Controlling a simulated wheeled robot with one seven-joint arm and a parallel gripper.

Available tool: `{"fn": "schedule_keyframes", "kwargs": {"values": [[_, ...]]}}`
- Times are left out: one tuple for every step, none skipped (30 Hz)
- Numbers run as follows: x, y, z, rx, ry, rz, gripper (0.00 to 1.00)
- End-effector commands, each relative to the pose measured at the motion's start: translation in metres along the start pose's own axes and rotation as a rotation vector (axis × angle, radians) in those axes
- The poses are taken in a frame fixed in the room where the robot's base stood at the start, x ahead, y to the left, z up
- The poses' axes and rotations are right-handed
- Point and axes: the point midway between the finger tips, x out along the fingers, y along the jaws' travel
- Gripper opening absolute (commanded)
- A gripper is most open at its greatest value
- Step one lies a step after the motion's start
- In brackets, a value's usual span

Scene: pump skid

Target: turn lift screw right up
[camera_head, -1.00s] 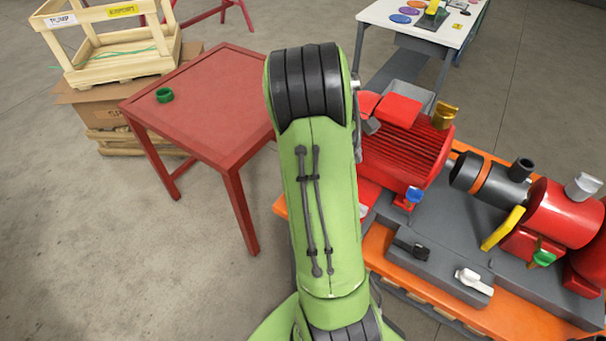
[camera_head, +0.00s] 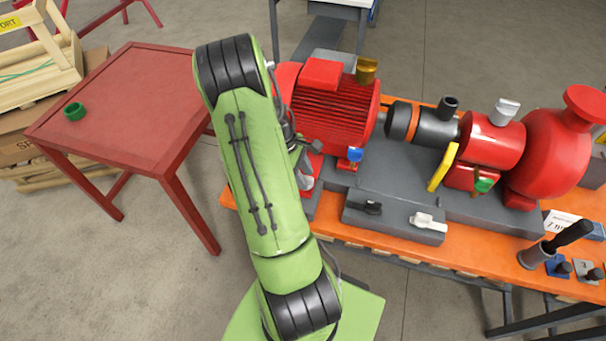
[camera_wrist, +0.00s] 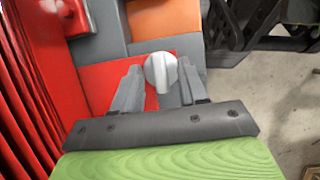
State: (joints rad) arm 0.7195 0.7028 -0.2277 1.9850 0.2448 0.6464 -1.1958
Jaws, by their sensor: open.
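In the wrist view a pale grey winged knob (camera_wrist: 160,72) stands on a red foot plate (camera_wrist: 101,84) beside the red motor fins. I take it to be a lift screw; no label shows which one. My gripper (camera_wrist: 161,78) is open, with one grey finger on each side of the knob. I cannot tell whether either finger touches it. In the head view my green arm reaches down to the near left end of the red motor (camera_head: 338,113) and partly hides that spot. A blue knob (camera_head: 355,155) stands at the motor's near right foot.
The orange skid (camera_head: 519,241) carries a black coupling (camera_head: 430,127), a red pump (camera_head: 556,150), a green knob (camera_head: 483,185), and a grey block with a white lever (camera_head: 428,222). A red table (camera_head: 125,110) with a green ring (camera_head: 74,111) stands left of my arm.

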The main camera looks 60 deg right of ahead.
Motion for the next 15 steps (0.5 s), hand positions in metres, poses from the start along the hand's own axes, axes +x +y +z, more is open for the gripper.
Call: {"fn": "schedule_keyframes", "kwargs": {"values": [[0.0012,-0.0002,0.0001,0.000,0.000,-0.001,0.43],[0.0013,-0.0002,0.0002,0.000,0.000,-0.001,0.43],[0.0012,-0.0001,0.0002,0.000,0.000,0.000,0.43],[0.0010,-0.0001,0.0002,0.000,0.000,0.000,0.43],[0.0009,-0.0001,0.0002,0.000,0.000,0.000,0.43],[0.0008,-0.0001,0.0002,0.000,0.000,0.000,0.43],[0.0008,-0.0001,0.0003,0.000,0.000,0.000,0.41],[0.0007,-0.0001,0.0003,0.000,0.000,0.000,0.36],[0.0007,-0.0001,0.0003,0.000,0.000,0.000,0.30],[0.0007,-0.0001,0.0002,0.000,0.000,0.000,0.26],[0.0007,-0.0001,0.0003,0.000,0.000,0.000,0.21],[0.0007,-0.0001,0.0002,0.000,0.000,0.000,0.15],[0.0007,-0.0001,0.0002,0.000,0.000,0.000,0.10],[0.0007,-0.0001,0.0002,0.000,0.000,0.000,0.06],[0.0007,-0.0001,0.0002,0.000,0.000,0.000,0.00]]}}
